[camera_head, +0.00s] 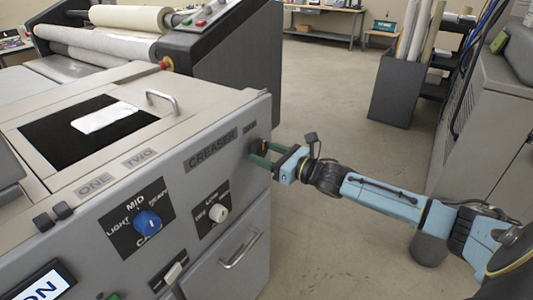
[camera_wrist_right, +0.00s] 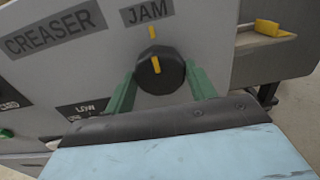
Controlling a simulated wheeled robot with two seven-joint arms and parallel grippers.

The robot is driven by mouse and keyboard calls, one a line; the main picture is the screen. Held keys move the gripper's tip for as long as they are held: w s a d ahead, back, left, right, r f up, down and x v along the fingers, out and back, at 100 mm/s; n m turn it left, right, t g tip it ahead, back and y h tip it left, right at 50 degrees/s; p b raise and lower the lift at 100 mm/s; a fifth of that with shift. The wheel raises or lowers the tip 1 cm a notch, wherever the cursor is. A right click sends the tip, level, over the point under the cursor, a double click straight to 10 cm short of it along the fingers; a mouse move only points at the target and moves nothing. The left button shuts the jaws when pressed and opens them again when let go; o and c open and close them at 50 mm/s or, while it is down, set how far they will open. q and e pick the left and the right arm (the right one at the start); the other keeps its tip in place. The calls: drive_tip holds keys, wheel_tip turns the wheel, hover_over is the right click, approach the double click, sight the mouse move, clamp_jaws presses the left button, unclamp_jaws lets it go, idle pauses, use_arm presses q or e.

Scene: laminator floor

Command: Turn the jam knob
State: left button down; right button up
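The jam knob (camera_wrist_right: 160,72) is a round black knob with a yellow pointer line, under the JAM label (camera_wrist_right: 147,12) in the right wrist view. Its pointer roughly lines up with a yellow mark on the panel above it. My right gripper (camera_wrist_right: 161,76) has its green fingers spread, one on each side of the knob. I cannot tell whether they touch it. In the head view my right gripper (camera_head: 262,154) reaches the right end of the creaser panel from the right, and the knob there is mostly hidden. My left gripper is not in view.
The creaser's front panel (camera_head: 100,235) also carries a blue knob (camera_head: 147,223) and a smaller white knob (camera_head: 218,213). A drawer handle (camera_head: 240,250) sticks out below. A grey cabinet (camera_head: 485,130) stands at the right. The floor (camera_head: 325,110) between them is clear.

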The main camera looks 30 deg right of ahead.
drive_tip(key=shift+c, duration=0.9)
